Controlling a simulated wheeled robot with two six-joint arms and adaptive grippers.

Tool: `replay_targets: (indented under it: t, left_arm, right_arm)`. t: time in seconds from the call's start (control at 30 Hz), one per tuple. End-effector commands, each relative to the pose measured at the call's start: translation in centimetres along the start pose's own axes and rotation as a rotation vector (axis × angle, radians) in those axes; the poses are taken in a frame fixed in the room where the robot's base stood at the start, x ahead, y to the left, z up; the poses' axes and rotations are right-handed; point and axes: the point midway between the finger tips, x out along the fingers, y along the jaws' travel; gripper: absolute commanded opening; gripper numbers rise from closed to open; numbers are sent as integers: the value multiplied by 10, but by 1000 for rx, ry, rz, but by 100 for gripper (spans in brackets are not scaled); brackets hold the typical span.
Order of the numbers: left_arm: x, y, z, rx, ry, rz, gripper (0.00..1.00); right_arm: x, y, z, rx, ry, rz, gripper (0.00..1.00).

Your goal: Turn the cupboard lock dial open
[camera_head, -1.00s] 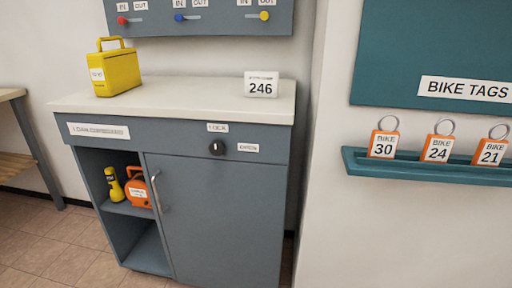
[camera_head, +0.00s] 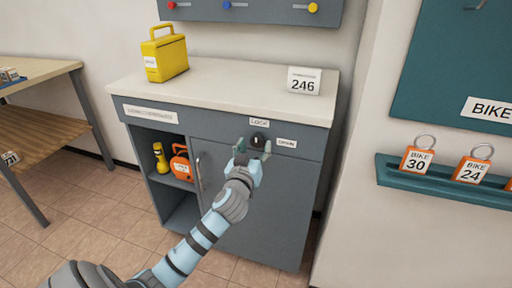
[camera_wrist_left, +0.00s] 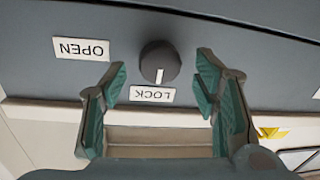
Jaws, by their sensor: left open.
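The black round lock dial (camera_head: 258,141) is on the front of the grey-blue cupboard (camera_head: 250,215), below the LOCK label (camera_head: 259,122) and left of the OPEN label (camera_head: 286,143). In the left wrist view, which is upside down, the dial (camera_wrist_left: 160,60) has a white mark pointing to the LOCK label (camera_wrist_left: 152,94); the OPEN label (camera_wrist_left: 81,48) is to one side. My left gripper (camera_head: 254,152) is open in front of the dial. Its green-padded fingers (camera_wrist_left: 159,84) stand on either side of the dial, with a gap visible at each side. My right gripper is not in view.
A yellow case (camera_head: 166,58) and a white 246 sign (camera_head: 304,81) stand on the countertop (camera_head: 235,85). The open shelf holds a yellow torch (camera_head: 161,158) and an orange case (camera_head: 181,165). The door handle (camera_head: 199,174) is left of my arm. A bike-tag ledge (camera_head: 440,184) is at right.

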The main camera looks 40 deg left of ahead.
Motion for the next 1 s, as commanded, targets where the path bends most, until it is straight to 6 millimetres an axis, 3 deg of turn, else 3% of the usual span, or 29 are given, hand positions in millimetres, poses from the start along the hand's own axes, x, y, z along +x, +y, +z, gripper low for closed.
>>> replay_targets:
  t: [0.2,0.47,0.77,1.0]
  left_arm:
    - [22,0,1,0,-1,0,55]
    - [23,0,0,1,-1,0,55]
    - [23,0,0,1,-2,0,8]
    - [23,0,1,18,-1,0,8]
  right_arm:
    - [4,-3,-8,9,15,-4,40]
    - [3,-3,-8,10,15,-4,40]
    - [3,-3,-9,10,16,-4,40]
    - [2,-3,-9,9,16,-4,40]
